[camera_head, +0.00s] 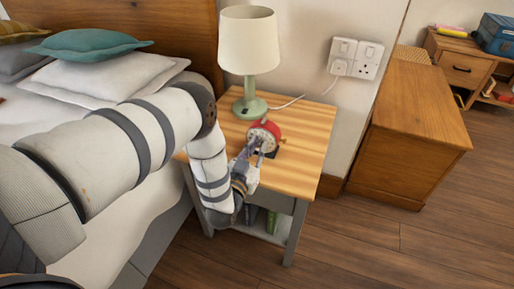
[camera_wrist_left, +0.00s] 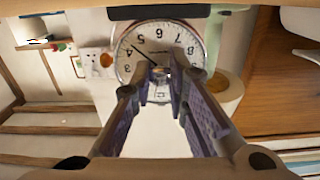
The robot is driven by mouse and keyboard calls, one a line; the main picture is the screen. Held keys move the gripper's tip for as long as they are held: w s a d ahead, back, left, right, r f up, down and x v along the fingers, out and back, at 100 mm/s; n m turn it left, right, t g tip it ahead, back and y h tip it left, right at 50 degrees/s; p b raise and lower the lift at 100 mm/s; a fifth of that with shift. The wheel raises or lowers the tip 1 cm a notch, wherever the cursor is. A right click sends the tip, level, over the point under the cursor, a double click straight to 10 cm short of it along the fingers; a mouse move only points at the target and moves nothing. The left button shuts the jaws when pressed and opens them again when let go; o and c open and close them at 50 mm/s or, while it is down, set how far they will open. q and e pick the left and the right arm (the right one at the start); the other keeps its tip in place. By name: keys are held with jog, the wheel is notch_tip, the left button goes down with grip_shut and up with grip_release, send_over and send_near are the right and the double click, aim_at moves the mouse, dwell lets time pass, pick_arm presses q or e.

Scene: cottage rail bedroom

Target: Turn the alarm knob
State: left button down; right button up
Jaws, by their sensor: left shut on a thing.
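A red alarm clock (camera_head: 270,126) with a white dial stands on the wooden nightstand (camera_head: 306,150), in front of the lamp. My left gripper (camera_head: 257,150) reaches it from the front, fingertips at the dial. In the left wrist view the clock face (camera_wrist_left: 133,62) appears upside down, with dark hands and numbers. The fingers of my left gripper (camera_wrist_left: 161,90) close in at the middle of the dial, shut on a small knob (camera_wrist_left: 160,71) there. The fingertips cover most of the knob and part of the dial. My right gripper is not in view.
A green lamp with a cream shade (camera_head: 249,42) stands close behind the clock. Its cable runs to a wall socket (camera_head: 355,58). The bed (camera_head: 120,78) with cushions is at left, a wooden cabinet (camera_head: 412,125) at right. The nightstand's right side is bare.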

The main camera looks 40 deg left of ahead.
pick_arm(q)
jog(key=m, duration=0.5)
jog(key=shift+p, duration=0.3)
jog(key=m, duration=0.4)
jog(key=shift+m, duration=0.4)
jog(key=m, duration=0.3)
jog(key=shift+m, duration=0.3)
jog(key=shift+m+b, duration=0.35)
jog(key=shift+m, duration=1.85)
jog(key=shift+r, duration=0.1)
jog(key=c, duration=1.6)
grip_release()
jog(key=shift+o, duration=0.2)
